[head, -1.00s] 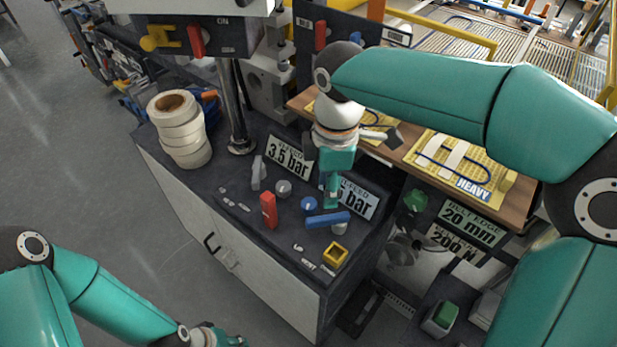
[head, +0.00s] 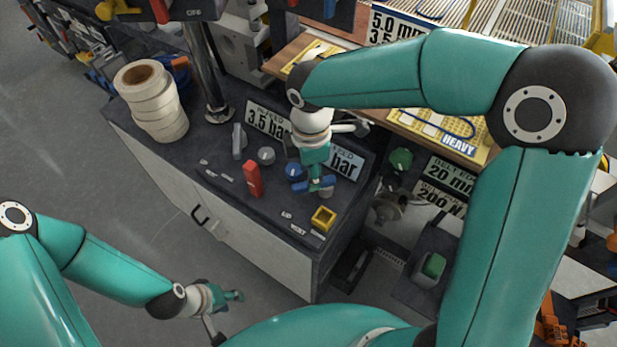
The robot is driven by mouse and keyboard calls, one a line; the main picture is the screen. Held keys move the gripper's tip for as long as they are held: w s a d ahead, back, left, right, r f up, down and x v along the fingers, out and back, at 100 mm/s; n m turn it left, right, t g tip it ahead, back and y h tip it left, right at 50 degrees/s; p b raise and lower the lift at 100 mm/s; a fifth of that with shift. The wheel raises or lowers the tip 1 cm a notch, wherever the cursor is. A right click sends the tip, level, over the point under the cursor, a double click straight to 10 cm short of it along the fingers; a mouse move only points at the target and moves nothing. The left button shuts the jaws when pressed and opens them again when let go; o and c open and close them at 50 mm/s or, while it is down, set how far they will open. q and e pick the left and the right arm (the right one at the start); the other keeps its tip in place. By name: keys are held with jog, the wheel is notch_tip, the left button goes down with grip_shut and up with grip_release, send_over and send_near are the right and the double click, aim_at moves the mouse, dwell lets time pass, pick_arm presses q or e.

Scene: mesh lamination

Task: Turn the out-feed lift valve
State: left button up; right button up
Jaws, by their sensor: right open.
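A blue lever valve (head: 300,187) lies crosswise on the dark cabinet top, in front of the right-hand sign ending in "bar" (head: 346,162). My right gripper (head: 318,182) points down over the lever's middle, fingers open. Its fingers cover the lever's middle, so I cannot tell whether they touch it. A red lever (head: 254,179) stands to the left, in front of the 3.5 bar sign (head: 267,121). My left gripper (head: 232,297) is low, in front of the cabinet, away from the valves; its finger opening is unclear.
A blue knob (head: 294,170), a grey knob (head: 266,155) and a grey lever (head: 238,141) are close by. A yellow square holder (head: 323,218) sits near the front edge. White tape rolls (head: 152,104) stand at the left, beside a metal post (head: 205,70).

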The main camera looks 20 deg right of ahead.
jog(key=shift+f, duration=1.65)
grip_shut()
